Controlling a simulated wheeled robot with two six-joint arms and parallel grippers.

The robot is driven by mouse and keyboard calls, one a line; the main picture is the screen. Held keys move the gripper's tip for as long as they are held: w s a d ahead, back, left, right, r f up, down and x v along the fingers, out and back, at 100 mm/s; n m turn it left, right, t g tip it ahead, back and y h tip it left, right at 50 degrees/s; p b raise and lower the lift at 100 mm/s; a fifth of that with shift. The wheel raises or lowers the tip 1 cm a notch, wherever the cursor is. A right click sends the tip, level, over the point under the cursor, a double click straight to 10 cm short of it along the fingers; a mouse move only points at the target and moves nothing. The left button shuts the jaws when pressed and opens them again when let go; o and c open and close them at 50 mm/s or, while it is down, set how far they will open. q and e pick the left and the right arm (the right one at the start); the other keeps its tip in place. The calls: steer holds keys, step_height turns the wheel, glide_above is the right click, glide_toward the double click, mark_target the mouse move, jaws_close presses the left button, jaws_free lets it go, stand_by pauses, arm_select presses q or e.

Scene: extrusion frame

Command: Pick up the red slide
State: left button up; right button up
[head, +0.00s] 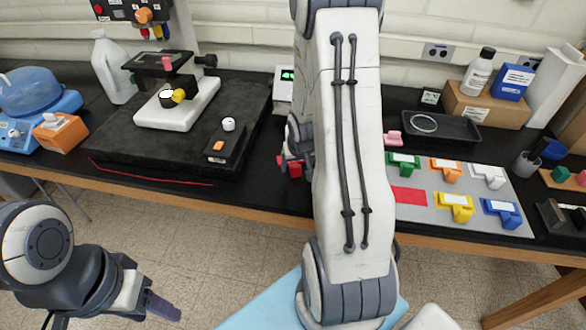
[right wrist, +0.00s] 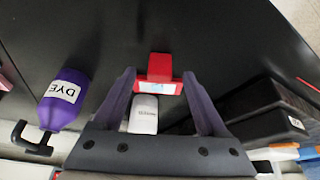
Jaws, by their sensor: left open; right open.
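The red slide (right wrist: 160,66) is a red T-shaped block with a white label, on the black bench. In the head view it shows as a small red patch (head: 295,169), partly hidden by my right arm. My right gripper (right wrist: 158,76) is open, its purple fingertips on either side of the slide's wide labelled part; I cannot tell if they touch it. In the head view my right gripper is mostly hidden behind its arm. My left gripper (head: 163,307) is at the lower left, over the floor and away from the bench.
A grey mat (head: 430,219) holds green, orange, white, yellow and blue slides and an empty red patch (head: 409,196). A microscope (head: 178,100) stands on a black slab to the left. A purple dye bottle (right wrist: 62,98) lies left in the wrist view. A black tray (head: 440,126) is behind.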

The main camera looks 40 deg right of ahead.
steer(key=shift+x, duration=1.45)
jaws_close()
steer(key=shift+r, duration=0.1)
